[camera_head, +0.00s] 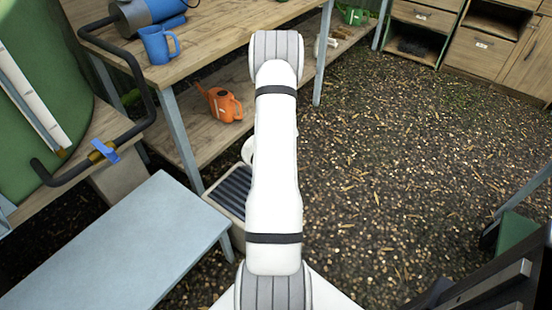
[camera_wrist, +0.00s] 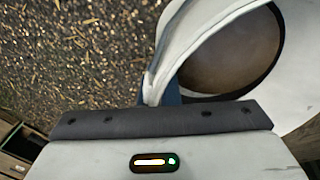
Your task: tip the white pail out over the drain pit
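The white pail (camera_wrist: 300,75) fills the upper right of the wrist view, its round mouth facing the camera, with brown contents (camera_wrist: 228,52) inside. Its white handle band (camera_wrist: 205,33) curves down to the middle of my gripper (camera_wrist: 165,92), where the fingers are close together on it. A blue-grey finger part shows beside the band; the rest is hidden. In the head view only a small white edge of the pail (camera_head: 247,151) shows left of my arm, which hides my gripper. The drain pit (camera_head: 235,190) has dark slats in a pale frame, partly behind my arm.
A wooden bench holds a blue mug (camera_head: 159,44); an orange watering can (camera_head: 220,104) stands on its lower shelf. A pale blue-grey table (camera_head: 130,245) is at front left. Wooden drawers (camera_head: 478,55) stand at back right.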

